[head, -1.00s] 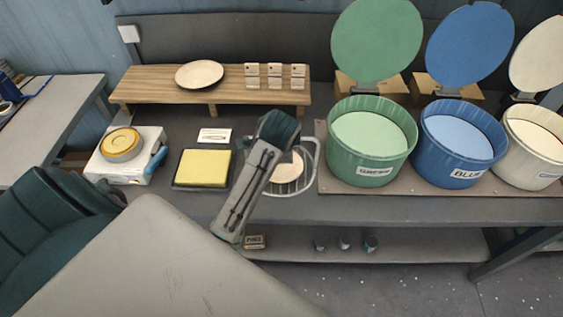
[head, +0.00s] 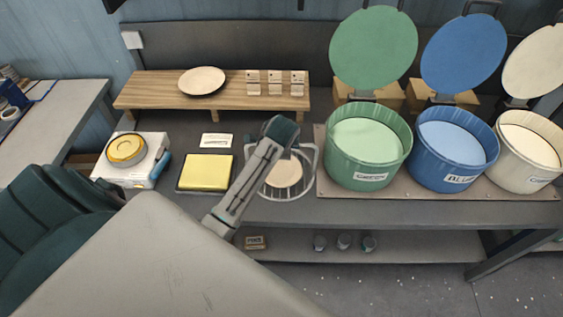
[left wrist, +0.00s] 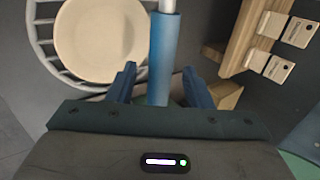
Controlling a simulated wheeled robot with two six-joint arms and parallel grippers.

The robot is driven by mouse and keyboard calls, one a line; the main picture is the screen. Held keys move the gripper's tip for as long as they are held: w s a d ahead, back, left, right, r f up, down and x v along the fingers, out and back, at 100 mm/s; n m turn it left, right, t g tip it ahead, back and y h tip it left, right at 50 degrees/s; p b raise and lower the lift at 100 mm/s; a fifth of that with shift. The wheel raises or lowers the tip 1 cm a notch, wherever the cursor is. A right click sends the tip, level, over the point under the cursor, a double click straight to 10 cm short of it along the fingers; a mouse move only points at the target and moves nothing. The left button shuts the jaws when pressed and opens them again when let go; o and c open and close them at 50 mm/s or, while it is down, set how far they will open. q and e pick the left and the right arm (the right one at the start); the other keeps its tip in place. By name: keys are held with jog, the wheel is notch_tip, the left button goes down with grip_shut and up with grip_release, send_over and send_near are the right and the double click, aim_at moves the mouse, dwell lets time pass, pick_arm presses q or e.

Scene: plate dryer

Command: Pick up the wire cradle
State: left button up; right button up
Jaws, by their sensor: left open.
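The wire cradle (head: 289,198) sits on the grey bench, with a pale round plate (head: 284,174) lying in it. My left gripper (head: 281,128) is over the cradle's back side, and its arm hides the cradle's left part. In the left wrist view the cradle's wire ribs (left wrist: 43,40) and the plate (left wrist: 102,38) show at upper left. A handle with a blue grip (left wrist: 164,55) runs between the open fingers of my left gripper (left wrist: 160,88). The fingers stand either side of the grip, with gaps visible. My right gripper is not in view.
A green tub (head: 367,150), a blue tub (head: 452,150) and a cream tub (head: 527,152) with raised lids stand right of the cradle. A yellow pad (head: 206,172) lies to the left. A wooden rack (head: 150,90) stands behind.

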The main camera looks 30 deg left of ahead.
pick_arm(q)
jog(key=shift+w+a+f, duration=0.2)
jog(key=shift+w+f, duration=0.15)
jog(key=shift+f, duration=0.25)
jog(key=c, duration=0.9)
jog(key=shift+r, duration=0.1)
grip_shut()
jog(key=shift+r, duration=0.1)
